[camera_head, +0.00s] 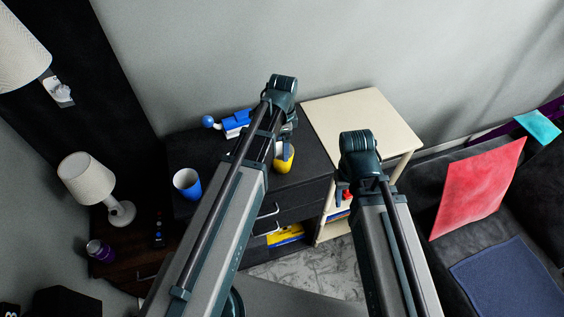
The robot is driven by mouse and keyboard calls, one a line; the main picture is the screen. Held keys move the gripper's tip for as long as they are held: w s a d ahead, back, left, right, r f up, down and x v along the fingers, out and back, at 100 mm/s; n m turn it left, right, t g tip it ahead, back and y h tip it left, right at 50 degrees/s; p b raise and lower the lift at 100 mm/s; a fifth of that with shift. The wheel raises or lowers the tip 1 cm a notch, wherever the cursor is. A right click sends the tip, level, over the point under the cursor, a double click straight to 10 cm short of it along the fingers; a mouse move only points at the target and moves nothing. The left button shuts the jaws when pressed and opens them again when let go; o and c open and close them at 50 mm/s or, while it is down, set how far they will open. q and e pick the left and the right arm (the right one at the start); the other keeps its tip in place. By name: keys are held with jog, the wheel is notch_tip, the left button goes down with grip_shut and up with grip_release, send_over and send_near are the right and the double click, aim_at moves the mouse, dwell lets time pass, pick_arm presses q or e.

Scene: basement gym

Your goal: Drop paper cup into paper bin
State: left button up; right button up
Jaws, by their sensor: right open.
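A blue cup (187,184) with a pale inside stands upright on the left part of the dark cabinet top (200,150). A yellow cup (283,164) stands on the same cabinet, partly covered by my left wrist. I cannot tell which of them is the paper cup. My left gripper (285,135) is over the cabinet, close to the yellow cup; its fingers are mostly hidden, so contact is unclear. My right gripper (344,193) is open, largely hidden behind its wrist, in front of the pale side table (363,115). I cannot make out a paper bin.
A blue and white toy (230,122) lies at the cabinet's back. A white lamp (88,180) and a purple can (100,250) are on the dark wooden stand at left. A dark sofa with a red cushion (478,187) is at right. The pale table top is bare.

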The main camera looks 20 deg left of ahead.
pick_arm(q)
notch_tip(320, 180, down, 5)
jog(key=b, duration=0.4)
jog(key=shift+s+r, duration=0.1)
jog(key=shift+r, duration=0.1)
pick_arm(e)
notch_tip(320, 180, down, 4)
jog(key=shift+f, duration=0.2)
pick_arm(q)
jog(key=shift+r, duration=0.1)
